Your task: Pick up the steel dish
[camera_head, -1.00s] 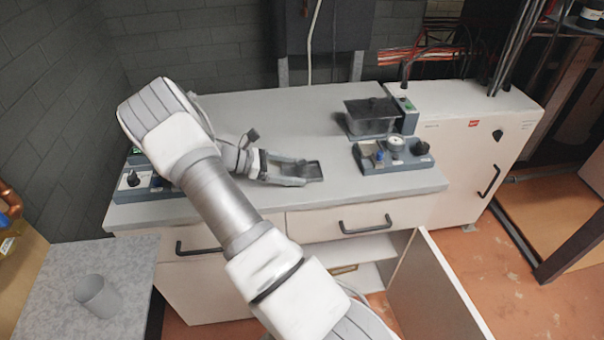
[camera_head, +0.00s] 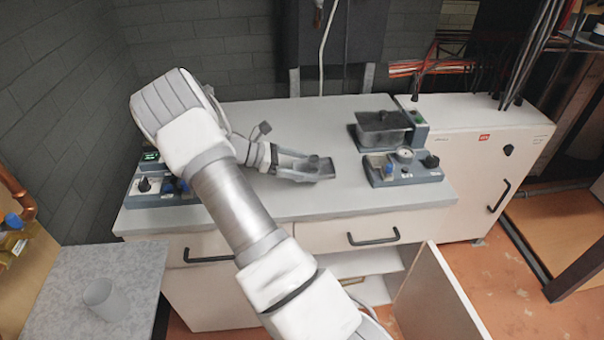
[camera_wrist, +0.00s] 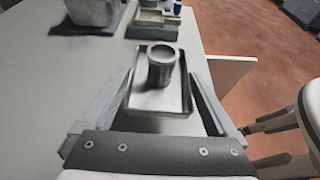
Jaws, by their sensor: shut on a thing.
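The steel dish (camera_wrist: 150,102) is a shallow rectangular tray, seen between my fingers in the wrist view. A small grey metal cup (camera_wrist: 162,68) stands upright inside it. My gripper (camera_wrist: 160,82) is shut on the dish, with one finger along each long side. In the head view the dish (camera_head: 326,174) shows at the end of my gripper (camera_head: 312,168), over the front middle of the grey worktop (camera_head: 285,120). Whether its underside is clear of the worktop, I cannot tell.
A control panel (camera_head: 405,176) stands right of the dish, with a dark lidded container (camera_head: 383,128) behind it. Another panel (camera_head: 150,196) is at the left. A cabinet door (camera_head: 440,300) hangs open below. A grey cup (camera_head: 104,298) stands on the side table.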

